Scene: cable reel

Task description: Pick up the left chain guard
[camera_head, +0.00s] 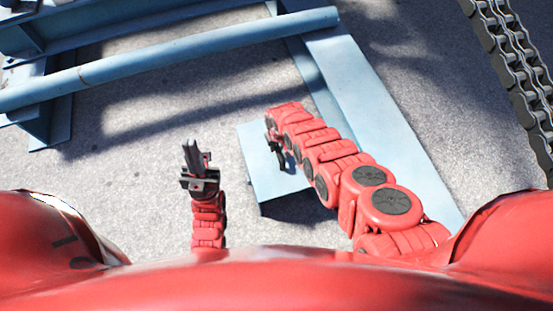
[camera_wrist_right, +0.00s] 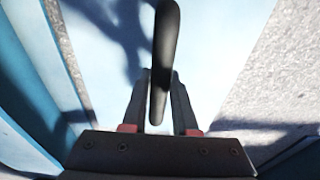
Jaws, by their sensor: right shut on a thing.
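My right gripper (camera_wrist_right: 162,88) has its two fingers on either side of a dark, smooth, rod-shaped thing (camera_wrist_right: 165,45) and is shut on it. I cannot tell whether this thing is the left chain guard. In the head view the right gripper (camera_head: 276,147) is over a light blue plate (camera_head: 258,181), and its grip is partly hidden by my red arm. My left gripper (camera_head: 196,158) points up the picture over the grey ground, left of the plate. No thing shows in it, and its finger gap is unclear.
A long blue pipe (camera_head: 180,58) and blue beams cross the upper left. A wide blue beam (camera_head: 378,120) runs diagonally past my right arm. A heavy dark chain (camera_head: 513,67) hangs at the upper right. Grey ground is open around my left gripper.

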